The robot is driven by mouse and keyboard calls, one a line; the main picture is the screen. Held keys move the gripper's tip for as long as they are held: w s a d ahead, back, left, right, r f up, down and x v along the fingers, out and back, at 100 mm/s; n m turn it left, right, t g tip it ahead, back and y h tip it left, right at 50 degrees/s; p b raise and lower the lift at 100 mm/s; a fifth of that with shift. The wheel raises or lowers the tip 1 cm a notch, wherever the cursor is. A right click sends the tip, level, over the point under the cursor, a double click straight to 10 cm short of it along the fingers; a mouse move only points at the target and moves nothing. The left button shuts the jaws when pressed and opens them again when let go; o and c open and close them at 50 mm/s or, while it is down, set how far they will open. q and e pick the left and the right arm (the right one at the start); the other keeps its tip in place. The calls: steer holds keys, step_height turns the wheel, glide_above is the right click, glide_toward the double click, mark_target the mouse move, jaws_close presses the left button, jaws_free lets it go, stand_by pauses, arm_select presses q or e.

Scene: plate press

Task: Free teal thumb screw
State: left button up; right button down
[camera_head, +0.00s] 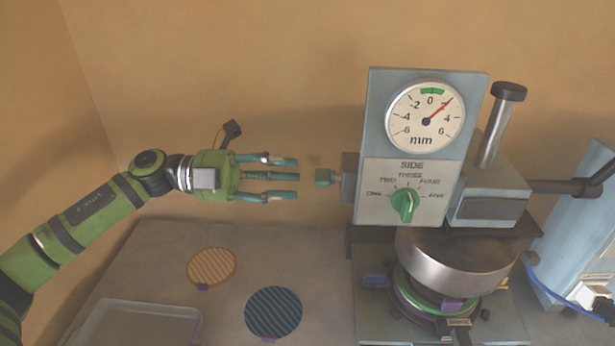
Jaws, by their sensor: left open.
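My right gripper is not in view.
A round metal press platen (455,251) hangs over a stack with a green ring (425,295). An orange striped disc (211,266) and a dark striped disc (273,312) lie on the table (320,250). A pale tray (135,325) is at lower left. A blue-grey stand (570,240) is at right.

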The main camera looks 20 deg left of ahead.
arm_select(q)
steer(key=v, duration=0.7)
